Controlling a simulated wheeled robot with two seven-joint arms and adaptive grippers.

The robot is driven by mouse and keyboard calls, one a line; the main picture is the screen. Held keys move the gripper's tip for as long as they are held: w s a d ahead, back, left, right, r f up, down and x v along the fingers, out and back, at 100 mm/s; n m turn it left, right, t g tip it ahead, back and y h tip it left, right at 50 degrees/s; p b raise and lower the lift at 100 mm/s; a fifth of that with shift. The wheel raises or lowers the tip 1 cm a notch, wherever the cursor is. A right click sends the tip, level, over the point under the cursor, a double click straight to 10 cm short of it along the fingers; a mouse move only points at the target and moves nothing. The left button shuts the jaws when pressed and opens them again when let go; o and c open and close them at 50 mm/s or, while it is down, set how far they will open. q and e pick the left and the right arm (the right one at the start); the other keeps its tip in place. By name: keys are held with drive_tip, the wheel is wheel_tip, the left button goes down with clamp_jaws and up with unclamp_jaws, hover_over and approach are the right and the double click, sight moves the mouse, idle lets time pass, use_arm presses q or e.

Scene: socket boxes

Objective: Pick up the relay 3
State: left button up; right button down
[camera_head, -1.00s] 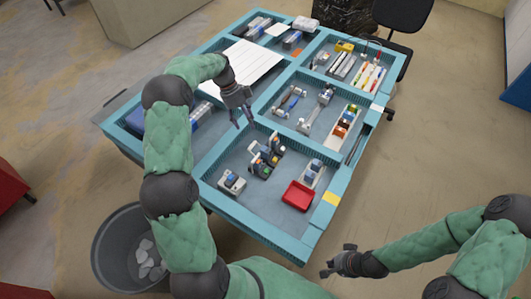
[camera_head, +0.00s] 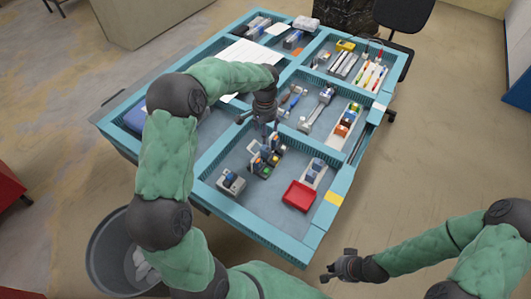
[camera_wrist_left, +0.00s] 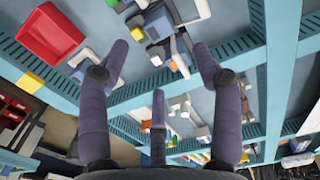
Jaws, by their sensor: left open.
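A cluster of small relay-like modules (camera_head: 265,157) with blue, yellow and green parts stands in the front compartment of the teal table. I cannot tell which one is relay 3. The cluster also shows in the left wrist view (camera_wrist_left: 158,30), between and beyond the fingers. My left gripper (camera_head: 258,122) is above the cluster, by the divider behind it. In the left wrist view its fingers (camera_wrist_left: 160,65) are spread with nothing between them. Its fingertips partly hide the cluster's back in the head view. My right gripper (camera_head: 334,268) is open and empty, off the table's front right.
A grey module (camera_head: 231,182) stands left of the cluster. Teal dividers (camera_head: 300,144) rise around the compartment. Its front floor is mostly clear. A grey bin (camera_head: 110,255) stands at lower left.

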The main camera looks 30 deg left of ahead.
sight(266, 148)
use_arm(q)
drive_tip(key=shift+d+n, duration=0.15)
drive_tip(key=shift+n, duration=0.15)
drive_tip(key=shift+f, duration=0.4)
wheel_tip(266, 148, down, 5)
drive_tip(key=shift+r+b, duration=0.1)
drive_tip(key=shift+b, duration=0.45)
wheel_tip(266, 148, down, 5)
drive_tip(key=shift+s+f+b, duration=0.1)
drive_tip(key=shift+s+b, duration=0.05)
drive_tip(key=shift+b, duration=0.45)
clamp_jaws()
